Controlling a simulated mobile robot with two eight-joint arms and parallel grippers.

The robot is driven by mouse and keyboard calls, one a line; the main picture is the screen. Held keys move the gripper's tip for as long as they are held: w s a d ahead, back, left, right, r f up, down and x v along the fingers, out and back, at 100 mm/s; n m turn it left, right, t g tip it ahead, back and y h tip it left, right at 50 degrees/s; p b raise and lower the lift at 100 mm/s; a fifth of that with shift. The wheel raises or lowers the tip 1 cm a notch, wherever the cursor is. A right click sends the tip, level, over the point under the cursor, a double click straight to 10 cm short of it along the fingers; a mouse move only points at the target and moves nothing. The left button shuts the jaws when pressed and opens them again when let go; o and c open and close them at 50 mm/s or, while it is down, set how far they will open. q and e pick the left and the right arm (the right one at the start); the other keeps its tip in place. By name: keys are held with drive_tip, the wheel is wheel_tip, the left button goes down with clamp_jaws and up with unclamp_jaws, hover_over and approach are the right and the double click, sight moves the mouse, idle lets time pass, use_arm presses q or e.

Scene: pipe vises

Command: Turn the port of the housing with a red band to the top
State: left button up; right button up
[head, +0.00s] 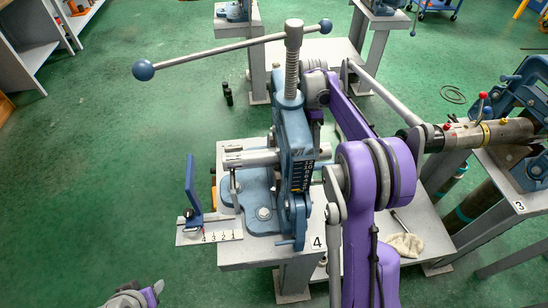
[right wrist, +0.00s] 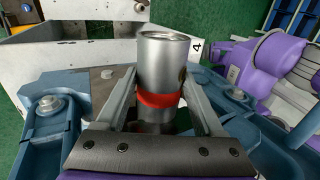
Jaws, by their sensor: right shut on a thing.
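The housing is a silver cylinder (right wrist: 162,60) with a red band (right wrist: 162,98) in the right wrist view. My right gripper (right wrist: 160,108) has one finger on each side of it around the band and is shut on it. In the head view a silver cylinder (head: 250,158) sticks out to the left from the blue vise (head: 292,130) on stand 4. My right arm reaches behind that vise, so its gripper is hidden there. I cannot make out a port. My left gripper (head: 140,296) is partly cut off at the bottom edge; its opening is unclear.
The vise's long handle (head: 235,48) spans the top. A numbered scale plate (head: 212,232) with a blue upright (head: 192,185) stands front left of the vise. Vise 3 (head: 530,165) holds a pipe with coloured knobs at right. The green floor at left is clear.

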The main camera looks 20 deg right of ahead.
drive_tip(key=o, duration=1.4)
